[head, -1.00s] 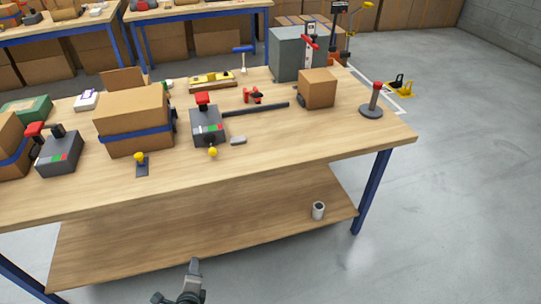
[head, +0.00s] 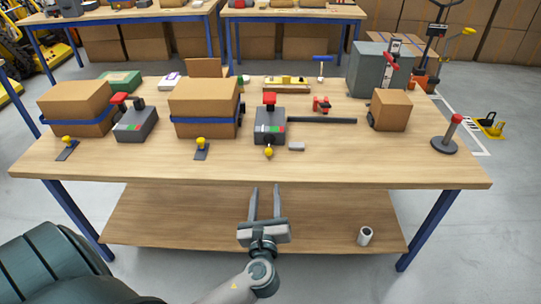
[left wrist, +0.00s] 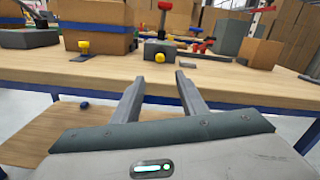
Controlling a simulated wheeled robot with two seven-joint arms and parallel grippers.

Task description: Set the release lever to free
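I cannot tell for certain which part is the release lever. A grey box-shaped unit (head: 270,125) with a red top and green and red patches has a yellow knob (head: 268,152) at its front. This knob also shows in the left wrist view (left wrist: 159,58). Two small yellow-knobbed levers on dark plates stand near the front edge, one at left (head: 67,143) and one nearer the middle (head: 201,143). My left gripper (head: 265,188) is open and empty, in front of the table edge, short of the knob. Its fingers also show in the left wrist view (left wrist: 160,77). My right gripper is out of view.
Two cardboard boxes with blue bands, one at left (head: 73,103) and one in the middle (head: 203,102), flank a second grey unit (head: 135,124).

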